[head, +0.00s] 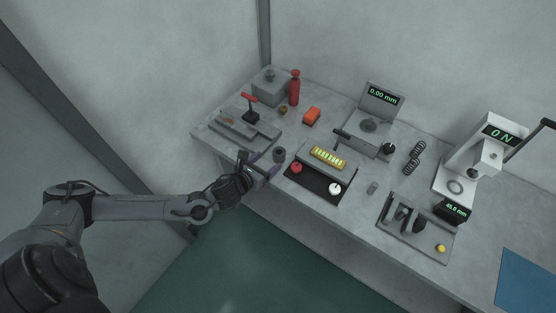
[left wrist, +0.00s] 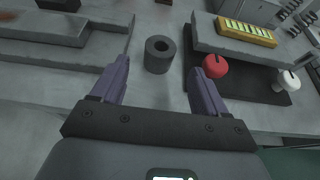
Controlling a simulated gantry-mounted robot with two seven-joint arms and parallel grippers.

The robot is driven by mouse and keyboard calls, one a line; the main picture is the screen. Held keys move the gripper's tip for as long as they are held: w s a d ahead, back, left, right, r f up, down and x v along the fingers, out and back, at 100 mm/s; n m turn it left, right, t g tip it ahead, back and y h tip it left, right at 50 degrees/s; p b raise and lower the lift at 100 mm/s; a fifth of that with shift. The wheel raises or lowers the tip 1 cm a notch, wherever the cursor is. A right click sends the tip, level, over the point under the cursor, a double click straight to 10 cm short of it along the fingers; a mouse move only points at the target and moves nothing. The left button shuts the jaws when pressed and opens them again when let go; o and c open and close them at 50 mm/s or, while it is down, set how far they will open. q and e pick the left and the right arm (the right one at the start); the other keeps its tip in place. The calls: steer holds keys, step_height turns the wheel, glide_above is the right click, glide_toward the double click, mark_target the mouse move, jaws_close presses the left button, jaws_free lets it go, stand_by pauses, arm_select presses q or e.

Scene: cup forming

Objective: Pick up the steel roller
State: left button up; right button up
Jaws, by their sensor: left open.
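A dark grey upright cylinder with a hole through its top, which looks like the steel roller (head: 279,154), stands on the grey bench near its front edge. In the left wrist view the same cylinder (left wrist: 158,58) stands just ahead of my left gripper (left wrist: 160,82), roughly centred between the two purple fingers and apart from both. In the head view my left gripper (head: 261,165) is open and empty at the bench's front edge. A smaller grey cylinder (head: 372,187) lies farther right. My right gripper is not in view.
Gauges and a white press (head: 468,165) stand farther right.

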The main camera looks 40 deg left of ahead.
mark_target(281, 150)
arm_select(q)
steer(key=x, duration=0.5)
steer(key=shift+b, duration=0.35)
steer(key=shift+w+a+f, duration=0.1)
steer(key=shift+w, duration=0.2)
steer(key=shift+r+b+x, duration=0.2)
steer(key=shift+b+x, duration=0.35)
steer(key=shift+x, duration=1.8)
steer(key=shift+w, duration=0.1)
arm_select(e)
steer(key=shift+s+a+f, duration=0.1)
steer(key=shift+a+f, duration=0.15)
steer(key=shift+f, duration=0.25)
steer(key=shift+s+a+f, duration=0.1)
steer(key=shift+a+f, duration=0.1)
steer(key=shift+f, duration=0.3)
arm_select(q)
steer(key=c, duration=1.1)
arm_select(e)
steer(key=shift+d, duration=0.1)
